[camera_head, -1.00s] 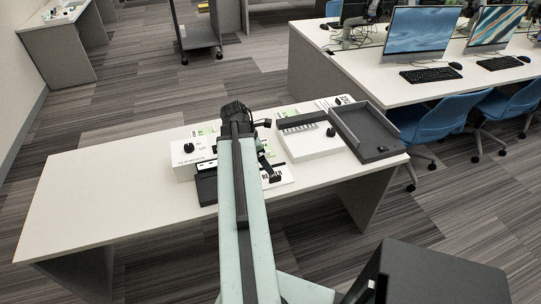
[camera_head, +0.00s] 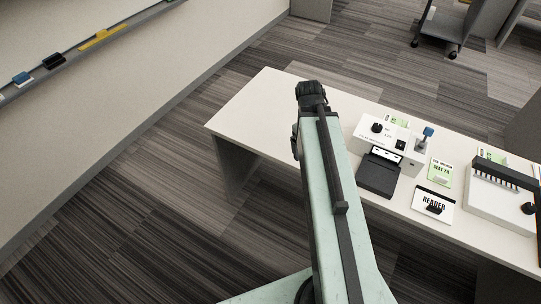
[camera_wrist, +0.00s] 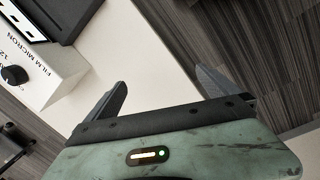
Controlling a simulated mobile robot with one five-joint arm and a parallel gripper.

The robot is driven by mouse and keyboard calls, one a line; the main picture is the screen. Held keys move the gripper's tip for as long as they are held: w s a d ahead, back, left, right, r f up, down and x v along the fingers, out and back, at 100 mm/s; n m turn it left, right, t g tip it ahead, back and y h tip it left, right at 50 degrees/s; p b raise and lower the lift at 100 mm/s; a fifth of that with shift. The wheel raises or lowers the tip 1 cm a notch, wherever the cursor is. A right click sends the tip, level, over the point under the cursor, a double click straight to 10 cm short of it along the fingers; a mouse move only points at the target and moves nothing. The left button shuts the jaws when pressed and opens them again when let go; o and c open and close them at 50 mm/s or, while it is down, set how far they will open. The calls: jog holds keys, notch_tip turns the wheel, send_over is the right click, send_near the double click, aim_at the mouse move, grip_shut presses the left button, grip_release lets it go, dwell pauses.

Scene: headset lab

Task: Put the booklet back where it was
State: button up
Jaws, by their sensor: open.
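My gripper (camera_wrist: 165,92) is open and empty in the wrist view, its two fingers spread over the white table top and its edge. In the head view my arm reaches up the middle and its end (camera_head: 311,97) is over the left part of the table (camera_head: 262,105); the fingers are hidden there. A white card or booklet marked "READER" (camera_head: 424,197), with a black knob-like piece on it, lies near the table's front edge, right of my arm. A green and white "SEAT" card (camera_head: 440,172) lies behind it. I cannot tell for certain which one is the booklet.
A white box with a black knob (camera_head: 377,140) stands right of my arm, with a black device (camera_head: 380,173) before it; the box also shows in the wrist view (camera_wrist: 40,78). A blue-topped piece (camera_head: 426,137) and a white tray (camera_head: 495,195) stand farther right. The table's left end is clear.

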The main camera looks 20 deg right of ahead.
jog(key=w+a+m+y, duration=0.1)
jog(key=w+a+m, duration=0.1)
jog(key=a, duration=1.8)
jog(key=shift+w+a+m, duration=0.3)
jog(key=shift+a, duration=0.05)
jog(key=shift+f, duration=0.1)
